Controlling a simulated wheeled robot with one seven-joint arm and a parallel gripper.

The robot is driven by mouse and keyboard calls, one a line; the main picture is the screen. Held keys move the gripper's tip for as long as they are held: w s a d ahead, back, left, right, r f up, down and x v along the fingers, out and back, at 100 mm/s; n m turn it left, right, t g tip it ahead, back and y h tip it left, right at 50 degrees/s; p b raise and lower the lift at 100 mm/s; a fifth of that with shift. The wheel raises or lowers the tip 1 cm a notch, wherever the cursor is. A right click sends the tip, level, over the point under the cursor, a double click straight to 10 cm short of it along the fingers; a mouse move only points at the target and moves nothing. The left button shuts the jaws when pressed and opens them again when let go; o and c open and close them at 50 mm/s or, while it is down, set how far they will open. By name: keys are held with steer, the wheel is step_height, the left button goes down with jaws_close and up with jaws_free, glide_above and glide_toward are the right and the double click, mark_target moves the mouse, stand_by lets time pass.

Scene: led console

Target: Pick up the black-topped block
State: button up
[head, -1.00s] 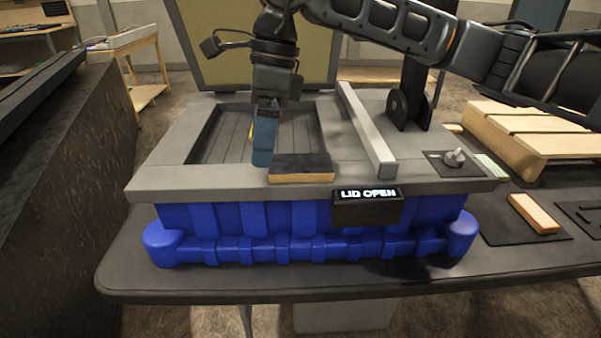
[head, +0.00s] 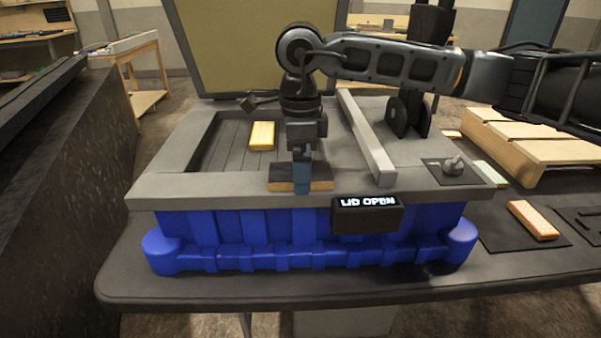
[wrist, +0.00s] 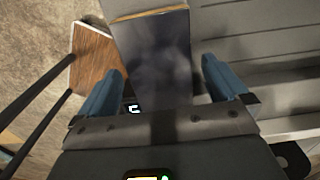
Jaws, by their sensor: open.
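The black-topped block (head: 322,175) has a dark top and light wooden sides. It lies on the front grey rim of the blue console, at the recess's front edge. My gripper (head: 301,190) points down at the middle of the block and hides part of it in the head view. In the wrist view the block (wrist: 152,48) runs lengthwise between the two blue fingers, with a gap on each side. My gripper (wrist: 163,78) is open and holds nothing. How far the fingertips reach down beside the block cannot be told.
A yellow block (head: 262,136) lies inside the recess (head: 225,148). A raised grey bar (head: 366,138) stands to the right of my gripper. The lid (head: 265,45) stands up behind. A sign (head: 367,201) reads "LID OPEN". An orange block (head: 533,220) lies on a dark mat at right.

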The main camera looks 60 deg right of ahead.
steer(key=shift+f, duration=0.1)
steer(key=shift+c, duration=0.2)
steer(key=c, duration=1)
steer(key=shift+c, duration=0.3)
